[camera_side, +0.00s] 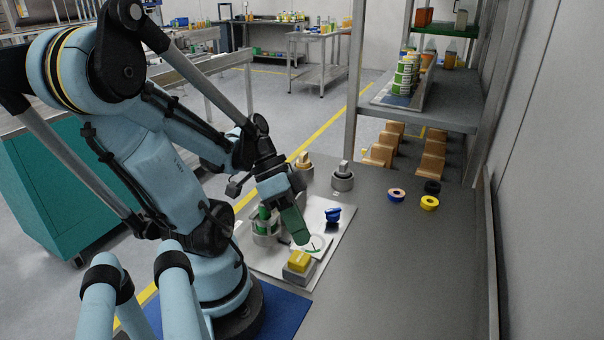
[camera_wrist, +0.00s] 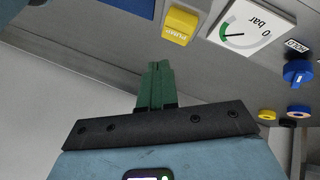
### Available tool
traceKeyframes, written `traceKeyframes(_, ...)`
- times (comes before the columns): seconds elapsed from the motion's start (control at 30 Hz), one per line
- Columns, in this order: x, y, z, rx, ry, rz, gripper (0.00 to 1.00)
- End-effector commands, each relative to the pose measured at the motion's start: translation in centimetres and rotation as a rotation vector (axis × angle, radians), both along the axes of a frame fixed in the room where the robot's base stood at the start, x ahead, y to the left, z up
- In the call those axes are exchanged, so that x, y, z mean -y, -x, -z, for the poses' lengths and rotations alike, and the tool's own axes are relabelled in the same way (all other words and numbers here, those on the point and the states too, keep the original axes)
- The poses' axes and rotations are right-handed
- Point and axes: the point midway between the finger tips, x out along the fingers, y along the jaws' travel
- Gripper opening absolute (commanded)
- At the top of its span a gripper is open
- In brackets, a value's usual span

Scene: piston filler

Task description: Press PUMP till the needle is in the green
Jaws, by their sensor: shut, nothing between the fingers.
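The yellow PUMP button (camera_side: 299,261) sits on a grey block at the front of the light panel (camera_side: 275,262). It also shows at the top of the wrist view (camera_wrist: 180,26), apart from my fingers. The white gauge (camera_side: 318,246) is beside it, partly behind my fingers in the side view. In the wrist view the gauge (camera_wrist: 248,26) reads "0 bar". Its thin dark needle lies near one end of the green arc; I cannot tell whether it is inside. My gripper (camera_side: 302,240) has its green fingers closed together and empty, above the panel near the button and gauge.
A blue knob (camera_side: 333,215) stands on the panel behind the gauge. A green-banded container (camera_side: 265,220) stands on the left. Yellow, black and pinkish rings (camera_side: 397,195) lie on the grey bench at right. The bench's front right is clear.

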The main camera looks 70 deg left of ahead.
Motion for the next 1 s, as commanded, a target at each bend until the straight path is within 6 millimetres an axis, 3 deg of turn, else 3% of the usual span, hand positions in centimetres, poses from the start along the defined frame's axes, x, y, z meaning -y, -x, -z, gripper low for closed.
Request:
traceKeyframes(0.33, 0.0, 0.0, -2.7, 0.0, 0.0, 0.0, 0.0)
traceKeyframes(1.0, 0.0, 0.0, -2.8, -0.003, -0.002, -0.001, 0.0)
